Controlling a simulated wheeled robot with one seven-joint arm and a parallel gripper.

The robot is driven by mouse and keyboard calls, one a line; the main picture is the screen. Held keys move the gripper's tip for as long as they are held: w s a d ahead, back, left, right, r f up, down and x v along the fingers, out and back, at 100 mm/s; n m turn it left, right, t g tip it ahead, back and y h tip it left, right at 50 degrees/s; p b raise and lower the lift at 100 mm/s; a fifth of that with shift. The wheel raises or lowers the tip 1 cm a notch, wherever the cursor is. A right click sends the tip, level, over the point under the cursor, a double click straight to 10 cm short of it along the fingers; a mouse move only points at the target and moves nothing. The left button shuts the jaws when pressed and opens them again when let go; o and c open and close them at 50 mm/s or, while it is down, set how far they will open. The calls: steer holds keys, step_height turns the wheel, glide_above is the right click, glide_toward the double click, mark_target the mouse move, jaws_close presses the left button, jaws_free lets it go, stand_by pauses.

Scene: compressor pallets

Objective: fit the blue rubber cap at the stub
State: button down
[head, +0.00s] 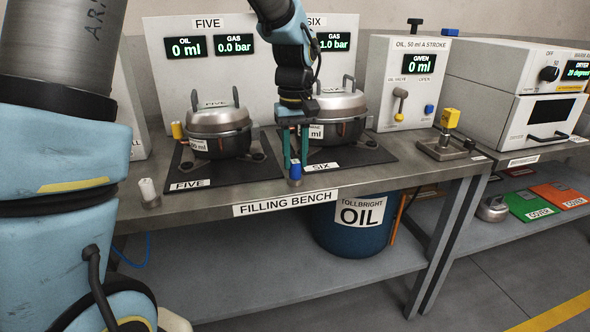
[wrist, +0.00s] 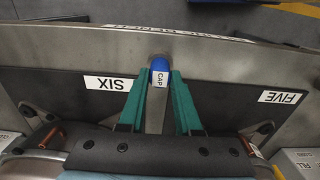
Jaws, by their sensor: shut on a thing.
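The blue rubber cap (head: 295,171) is at the front edge of the filling bench, above a small metal holder (head: 295,182). In the wrist view the cap (wrist: 160,66), with a white CAP label, sits between the green fingertips. My gripper (head: 295,165) points down and is shut on it. I cannot tell whether the cap is clear of the holder. Compressor six (head: 338,112) stands on its mat behind my gripper, partly hidden by it. Compressor five (head: 218,125) stands to the left. Copper tubes show in the wrist view, one beside SIX (wrist: 50,136) and one beside FIVE (wrist: 253,150).
A white cap (head: 147,188) stands on a holder at the bench's front left. A yellow piece (head: 177,131) is beside compressor five. A yellow-topped fixture (head: 448,135) and the oil unit (head: 405,80) stand to the right. A blue oil drum (head: 350,235) is underneath.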

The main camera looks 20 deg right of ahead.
mark_target(295, 161)
steer(key=shift+r, duration=0.2)
stand_by(0.7)
steer(key=shift+r+p, duration=2.75)
steer(key=shift+r, duration=0.1)
